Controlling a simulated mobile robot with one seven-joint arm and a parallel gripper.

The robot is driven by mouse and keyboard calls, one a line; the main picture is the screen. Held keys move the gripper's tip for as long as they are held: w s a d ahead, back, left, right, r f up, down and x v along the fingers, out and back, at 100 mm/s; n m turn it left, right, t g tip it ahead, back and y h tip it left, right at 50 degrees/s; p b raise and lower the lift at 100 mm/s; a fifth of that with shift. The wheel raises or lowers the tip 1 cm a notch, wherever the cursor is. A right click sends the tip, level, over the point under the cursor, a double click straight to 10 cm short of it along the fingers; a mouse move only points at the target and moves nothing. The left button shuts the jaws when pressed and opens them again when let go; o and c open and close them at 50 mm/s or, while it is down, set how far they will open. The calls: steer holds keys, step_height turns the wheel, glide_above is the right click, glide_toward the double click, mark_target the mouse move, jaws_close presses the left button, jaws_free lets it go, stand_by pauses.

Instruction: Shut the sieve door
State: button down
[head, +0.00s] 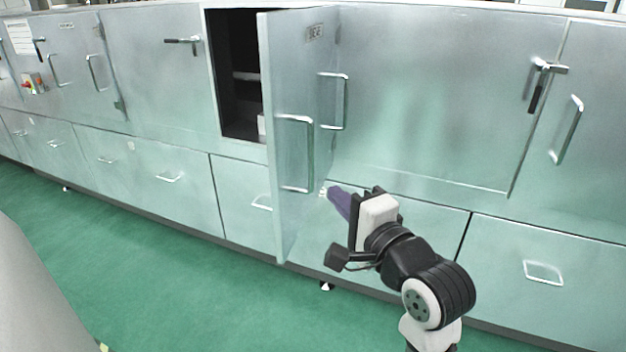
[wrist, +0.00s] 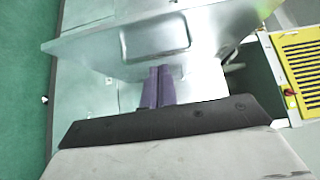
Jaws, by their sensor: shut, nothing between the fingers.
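The sieve door (head: 290,135) is a tall silvery panel with a bar handle (head: 296,152). It stands open, swung out from the cabinet, and the dark opening (head: 240,75) shows to its left. A label sits near its top. My gripper (head: 328,192) has purple fingers, closed together and empty, close to the right-hand face of the door at its lower part. In the wrist view the shut fingers (wrist: 158,85) point at the door (wrist: 115,48). I cannot tell whether the fingertips touch it.
A row of silvery cabinets with doors, latches and drawers runs along the wall. A closed door (head: 430,95) is to the right. Green floor (head: 150,265) in front is clear. A yellow grated panel (wrist: 302,60) shows at right in the wrist view.

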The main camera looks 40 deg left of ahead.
steer(key=p, duration=0.3)
glide_toward(282, 161)
steer(key=w+a, duration=0.2)
steer(key=w, duration=0.2)
steer(key=shift+s+a+p, duration=0.2)
steer(key=shift+s+a, duration=0.15)
steer(key=shift+a, duration=0.5)
steer(key=shift+s+a+p, duration=0.2)
steer(key=shift+s+a, duration=0.2)
steer(key=shift+a, duration=0.45)
